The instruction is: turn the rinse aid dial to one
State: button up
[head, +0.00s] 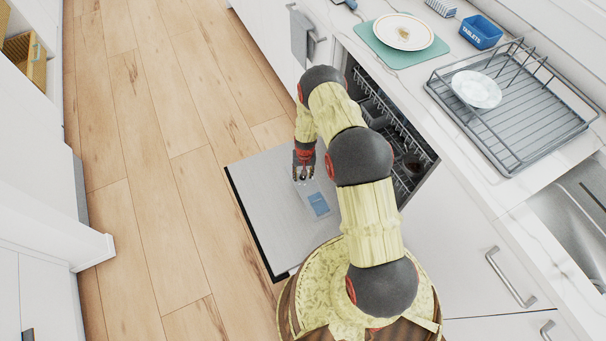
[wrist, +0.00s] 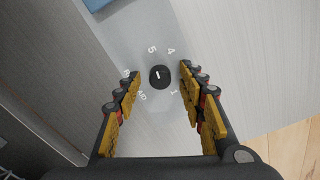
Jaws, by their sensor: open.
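The rinse aid dial (wrist: 160,77) is a small black round knob in the wrist view. Its short white mark lies nearest the side of the 5, but the exact setting is hard to read. White markings ring it: 5 and 4 above, 1 at the lower right, others at the left partly covered or unclear. My gripper (wrist: 160,74) is open, with one yellow-and-black finger on each side of the dial and visible gaps between. In the head view my gripper (head: 304,174) is low over the open dishwasher door (head: 262,190); the dial is hidden there.
A blue label or lid (head: 319,204) lies on the door panel near my gripper. The dishwasher racks (head: 375,105) are to the right, behind my arm. The counter holds a plate on a green mat (head: 386,55), a blue tablets box (head: 481,32) and a dish rack (head: 520,110). Floor left is clear.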

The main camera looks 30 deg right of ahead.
notch_tip(320, 180, up, 12)
jog(key=shift+s+d, duration=0.15)
dwell(0.5)
dwell(0.4)
